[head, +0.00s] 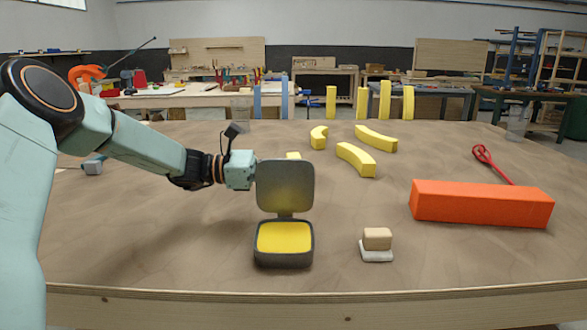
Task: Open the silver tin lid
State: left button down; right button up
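The silver tin (284,259) stands on the table at the front middle. Its lid (286,186) is raised about upright at the back of the tin, and yellow contents (284,238) show inside. My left gripper (240,170) is at the left edge of the raised lid, close to it or touching. Its fingers are hidden behind the lid, so I cannot tell whether they are open or shut. My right gripper is not in view.
A beige block on a pale base (377,241) stands right of the tin. An orange block (480,204) lies farther right, with a red-handled tool (486,160) behind it. Several yellow curved pieces (357,159) lie behind the tin. The table's front left is clear.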

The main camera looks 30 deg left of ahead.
pick_arm(q)
jog(key=shift+s+d+r, duration=0.25)
jog(key=shift+s+d, duration=0.05)
jog(key=shift+s, duration=0.15)
jog(key=shift+w+a+f, duration=0.1)
jog(key=c, duration=1.7)
grip_release()
jog(key=shift+a, duration=0.1)
jog(key=v, duration=1.2)
jog(key=shift+w, duration=0.1)
